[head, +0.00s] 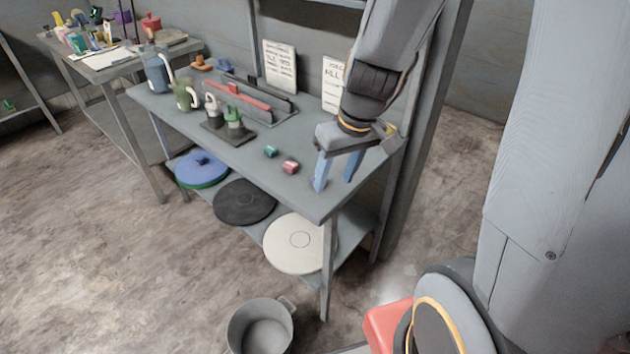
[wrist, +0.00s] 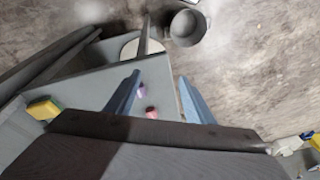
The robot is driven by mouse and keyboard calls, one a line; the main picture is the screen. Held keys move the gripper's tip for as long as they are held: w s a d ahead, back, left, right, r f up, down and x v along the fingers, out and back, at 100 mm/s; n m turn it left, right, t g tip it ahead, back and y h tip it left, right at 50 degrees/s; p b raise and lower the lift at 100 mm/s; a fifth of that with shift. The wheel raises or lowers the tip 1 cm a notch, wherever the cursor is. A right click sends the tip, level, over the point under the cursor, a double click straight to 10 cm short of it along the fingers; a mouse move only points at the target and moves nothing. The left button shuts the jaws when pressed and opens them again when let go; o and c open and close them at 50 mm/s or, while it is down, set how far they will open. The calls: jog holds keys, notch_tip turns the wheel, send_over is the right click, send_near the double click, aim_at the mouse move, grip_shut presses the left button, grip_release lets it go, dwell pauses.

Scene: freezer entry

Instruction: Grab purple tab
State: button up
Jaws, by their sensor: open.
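The purple tab (wrist: 142,91) is a small purple piece on the grey table top, seen in the wrist view between my two fingers. I cannot make it out in the head view, where a finger may hide it. My gripper (head: 338,184) is open, with its blue fingers pointing down near the table's right front corner. The fingers also show in the wrist view (wrist: 160,90), apart, one on each side of the tab. A small red tab (head: 290,166) lies close by and shows in the wrist view (wrist: 151,112), nearer the gripper body.
A small green tab (head: 271,151) lies left of the red one. Jugs (head: 187,95), a dark holder (head: 214,132) and a rack with a red bar (head: 240,96) stand further left. A yellow block (wrist: 43,109) is at left in the wrist view. A grey pot (head: 262,328) is on the floor.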

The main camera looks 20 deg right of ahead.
jog(key=w+f+n, duration=0.1)
jog(key=w+f, duration=0.1)
jog(key=w, duration=0.1)
jog(key=w+d+f+n+t+b, duration=0.1)
jog(key=w+f, duration=0.1)
jog(key=w, duration=0.2)
jog(key=w+d+f+n, duration=0.1)
jog(key=w+f, duration=0.1)
jog(key=w, duration=0.1)
jog(key=shift+w+f+n+t+y, duration=0.1)
jog(key=shift+w+n+t+y, duration=0.2)
jog(key=shift+n, duration=0.1)
jog(key=shift+b+x, duration=0.35)
jog(key=shift+x, duration=2.35)
jog(key=c, duration=1.1)
